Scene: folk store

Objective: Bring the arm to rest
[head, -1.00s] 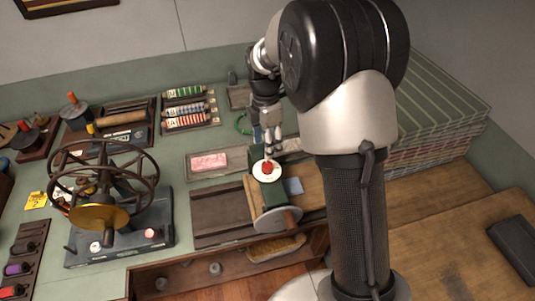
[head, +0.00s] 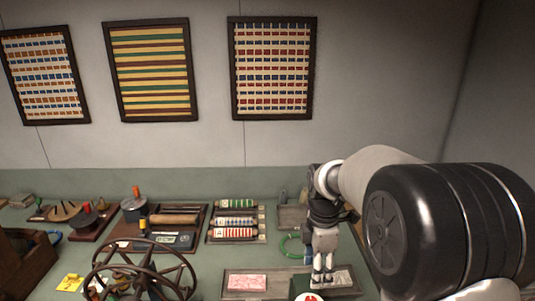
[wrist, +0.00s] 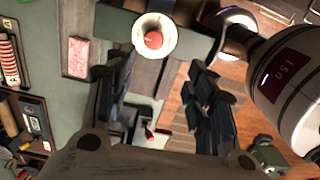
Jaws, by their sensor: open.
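My gripper (head: 322,282) hangs down over the green worktop (head: 205,272) in the head view, with my arm reaching in from the right. Its fingers also show spread apart in the wrist view (wrist: 162,95), with nothing held between them. A white disc with a red knob (wrist: 154,39) lies beyond the fingers in the wrist view, and the gripper does not hold it. In the head view only the top of this red knob (head: 309,297) shows at the bottom edge, close to the fingertips.
A spoked wheel (head: 138,268) stands at the lower left. Trays of striped rolls (head: 236,222) and a tray with a pink block (head: 246,282) lie near the gripper. Framed patterns (head: 272,68) hang on the back wall. Open air lies above the worktop.

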